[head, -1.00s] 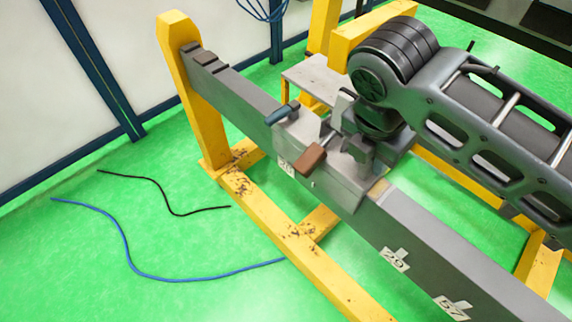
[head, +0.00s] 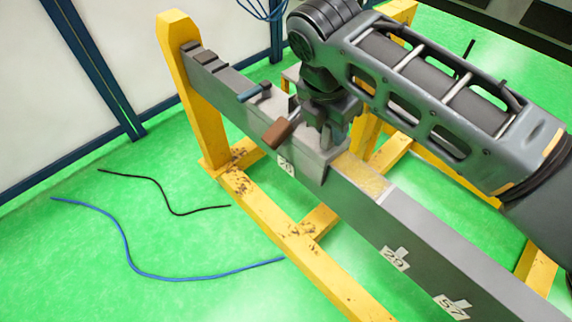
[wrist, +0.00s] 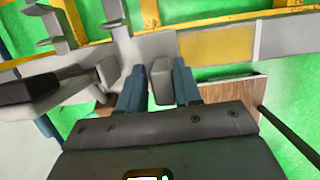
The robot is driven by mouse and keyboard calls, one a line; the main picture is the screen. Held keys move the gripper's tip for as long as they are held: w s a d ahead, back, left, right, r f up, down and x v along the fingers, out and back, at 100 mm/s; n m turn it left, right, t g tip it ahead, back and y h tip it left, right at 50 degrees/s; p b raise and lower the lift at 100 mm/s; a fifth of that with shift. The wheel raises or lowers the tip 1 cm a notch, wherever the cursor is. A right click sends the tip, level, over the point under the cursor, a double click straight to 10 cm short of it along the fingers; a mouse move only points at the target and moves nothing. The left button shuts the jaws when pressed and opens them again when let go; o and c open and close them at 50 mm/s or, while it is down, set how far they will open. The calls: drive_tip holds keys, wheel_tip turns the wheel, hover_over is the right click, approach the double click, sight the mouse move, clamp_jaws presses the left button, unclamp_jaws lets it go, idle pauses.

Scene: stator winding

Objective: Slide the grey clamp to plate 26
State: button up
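The grey clamp (head: 312,157) sits around the long grey beam (head: 228,92), left of a sandy patch on the beam's top. It has a brown handle (head: 277,133) and a dark blue lever (head: 254,92). My gripper (head: 326,128) points down over the clamp. In the wrist view its two blue fingers (wrist: 160,85) stand on either side of a grey upright lug (wrist: 161,82) of the clamp, close against it. A number plate (head: 285,163) is beside the clamp's lower edge, too small to read surely. Plates 29 (head: 394,258) and 57 (head: 452,306) are farther right.
A yellow stand (head: 190,90) holds the beam's far left end, with dark blocks (head: 203,55) on top there. Black (head: 160,187) and blue (head: 130,255) cables lie on the green floor. Some beam is bare between the clamp and those blocks.

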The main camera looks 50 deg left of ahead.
drive_tip(key=shift+a, duration=0.5)
idle(0.3)
drive_tip(key=shift+d+p, duration=0.15)
drive_tip(key=shift+p, duration=0.3)
drive_tip(key=shift+o, duration=1.4)
drive_tip(key=shift+r, duration=0.1)
drive_tip(key=w+p+v, duration=0.2)
drive_tip(key=p+v, duration=0.6)
drive_tip(key=v, duration=0.1)
drive_tip(key=shift+r, duration=0.55)
